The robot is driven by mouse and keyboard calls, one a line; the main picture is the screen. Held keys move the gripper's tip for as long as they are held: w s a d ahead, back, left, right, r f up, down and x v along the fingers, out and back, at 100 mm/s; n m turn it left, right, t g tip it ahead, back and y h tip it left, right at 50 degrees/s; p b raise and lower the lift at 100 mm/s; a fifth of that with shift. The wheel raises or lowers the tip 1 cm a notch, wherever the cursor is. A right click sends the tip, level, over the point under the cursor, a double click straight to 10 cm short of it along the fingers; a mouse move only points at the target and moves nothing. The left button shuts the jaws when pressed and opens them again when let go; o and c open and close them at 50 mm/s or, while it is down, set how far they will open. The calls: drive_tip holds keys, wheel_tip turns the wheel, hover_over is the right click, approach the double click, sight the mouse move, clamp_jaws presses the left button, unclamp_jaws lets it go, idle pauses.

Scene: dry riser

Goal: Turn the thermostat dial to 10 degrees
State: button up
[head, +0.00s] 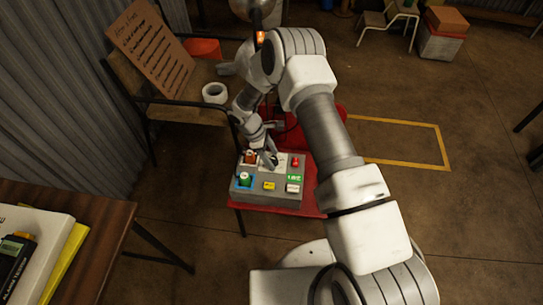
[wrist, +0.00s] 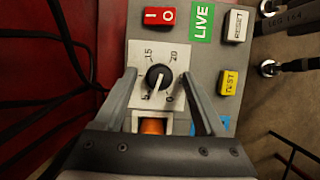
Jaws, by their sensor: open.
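The thermostat dial (wrist: 159,76) is a round black knob with a white pointer on a pale square plate (wrist: 137,52). The pointer points down and slightly left in the wrist view, toward the lower marks. The printed numbers are small; 15 and 20 seem to stand at the top, and the lower ones are hard to read. My gripper (wrist: 160,76) is open, with one finger on each side of the dial and visible gaps between. In the head view my gripper (head: 268,158) is over the grey control box (head: 267,200) and hides the dial.
The box also carries a red switch (wrist: 160,16), a green LIVE label (wrist: 202,22), a white RESET button (wrist: 237,25), a yellow TEST button (wrist: 229,83) and an orange part (wrist: 152,127) below the dial. The box stands on a red seat (head: 310,205). A wooden table (head: 100,235) is at left.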

clamp_jaws()
drive_tip(key=shift+m, duration=0.3)
drive_tip(key=m+g+b, duration=0.1)
drive_tip(key=m+b, duration=0.1)
drive_tip(key=m, duration=0.1)
drive_tip(key=shift+w+f+y, duration=0.1)
drive_tip(key=shift+w+y, duration=0.05)
drive_tip(key=shift+y, duration=0.15)
drive_tip(key=m, duration=0.2)
drive_tip(key=m+g+y+b, duration=0.1)
drive_tip(key=m, duration=0.1)
drive_tip(key=shift+d+g+b, duration=0.1)
drive_tip(key=shift+g+b, duration=0.2)
drive_tip(key=m+y, duration=0.1)
drive_tip(key=m, duration=0.2)
drive_tip(key=shift+w+d+m+g+b, duration=0.1)
drive_tip(key=shift+m+g+b, duration=0.2)
drive_tip(key=shift+b, duration=0.05)
drive_tip(key=shift+m+y, duration=0.7)
drive_tip(key=shift+m, duration=1.2)
